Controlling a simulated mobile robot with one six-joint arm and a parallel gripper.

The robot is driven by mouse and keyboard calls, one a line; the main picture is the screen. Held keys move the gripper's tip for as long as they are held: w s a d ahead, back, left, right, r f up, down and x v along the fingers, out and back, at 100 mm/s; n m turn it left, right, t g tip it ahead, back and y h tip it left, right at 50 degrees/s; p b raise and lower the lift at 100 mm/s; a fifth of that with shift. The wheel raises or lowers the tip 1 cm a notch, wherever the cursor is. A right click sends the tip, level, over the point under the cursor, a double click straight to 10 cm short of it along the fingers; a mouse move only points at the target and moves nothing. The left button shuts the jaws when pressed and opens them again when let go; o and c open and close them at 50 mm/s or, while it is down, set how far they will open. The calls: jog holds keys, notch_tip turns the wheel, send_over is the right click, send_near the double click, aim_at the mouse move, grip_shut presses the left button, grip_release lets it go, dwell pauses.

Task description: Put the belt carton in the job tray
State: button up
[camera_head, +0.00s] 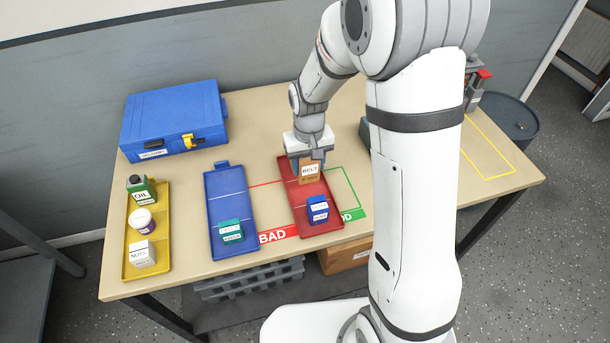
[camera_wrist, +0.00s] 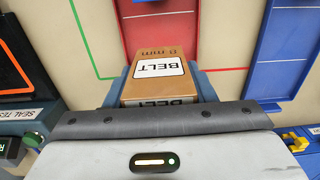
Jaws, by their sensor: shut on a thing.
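My gripper (camera_head: 307,160) is shut on the brown belt carton (camera_head: 310,172), which has a white BELT label. In the head view the carton is over the far half of the red tray (camera_head: 328,228); whether it touches the tray I cannot tell. The wrist view shows the carton (camera_wrist: 166,72) between the fingers, with the red tray (camera_wrist: 185,42) beyond it. The other trays are a blue tray (camera_head: 229,192) left of the red one and a yellow tray (camera_head: 160,217) at far left. No readable label shows which is the job tray.
A blue box (camera_head: 318,212) stands in the red tray's near half and a teal box (camera_head: 231,231) in the blue tray. An oil can (camera_head: 141,190), a white tub (camera_head: 142,220) and a nuts box (camera_head: 141,254) fill the yellow tray. A blue case (camera_head: 172,119) stands behind.

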aim_at(308, 177)
jog(key=shift+f, duration=2.65)
jog(key=o, duration=1)
jog(key=shift+s, duration=0.1)
notch_tip(308, 177, up, 11)
jog(key=shift+r, duration=0.7)
jog(key=shift+s+d+r+m+t, duration=0.45)
jog(key=shift+s+d+r, duration=1.15)
jog(key=shift+s, duration=1.55)
jog(key=shift+s+d+r+m+t, duration=0.45)
jog(key=shift+s+d+r, duration=1.15)
jog(key=shift+s, duration=1.6)
jog(key=shift+s+d+r+m+t, duration=0.2)
jog(key=shift+s+d+r+t, duration=0.4)
jog(key=shift+s+d+r, duration=1.8)
jog(key=shift+s+a+f, duration=0.7)
jog(key=shift+a+f, duration=0.05)
jog(key=shift+a, duration=0.1)
